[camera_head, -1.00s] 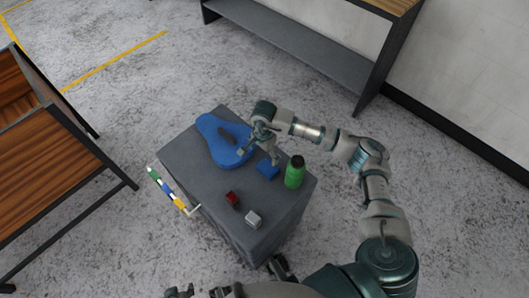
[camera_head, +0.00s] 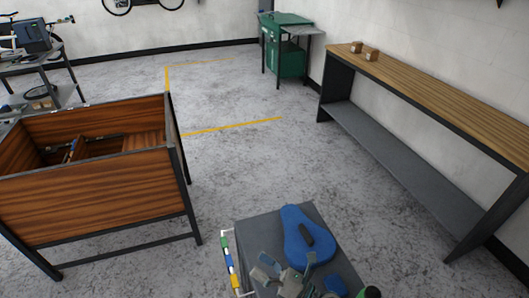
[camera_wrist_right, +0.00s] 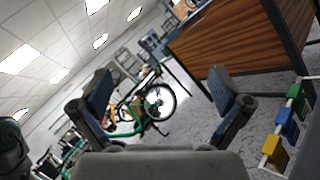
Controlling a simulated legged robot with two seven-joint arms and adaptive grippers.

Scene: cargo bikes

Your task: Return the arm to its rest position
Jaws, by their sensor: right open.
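My right gripper (camera_head: 285,277) is at the bottom of the head view, above the near left part of a grey cart top (camera_head: 252,232). Its two fingers stand apart in the right wrist view (camera_wrist_right: 162,95), with nothing between them. A blue saddle-shaped piece (camera_head: 300,236) with a dark part on it lies on the cart, beyond the gripper. A small blue object (camera_head: 335,286) lies at the bottom edge, right of the gripper. Most of my right arm is cut off below the head view. My left gripper does not show.
A rail with coloured pieces (camera_head: 229,262) runs along the cart's left side; it also shows in the right wrist view (camera_wrist_right: 286,130). A wooden crate (camera_head: 95,195) stands at left, a wood-topped bench (camera_head: 430,90) at right. The floor between is clear.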

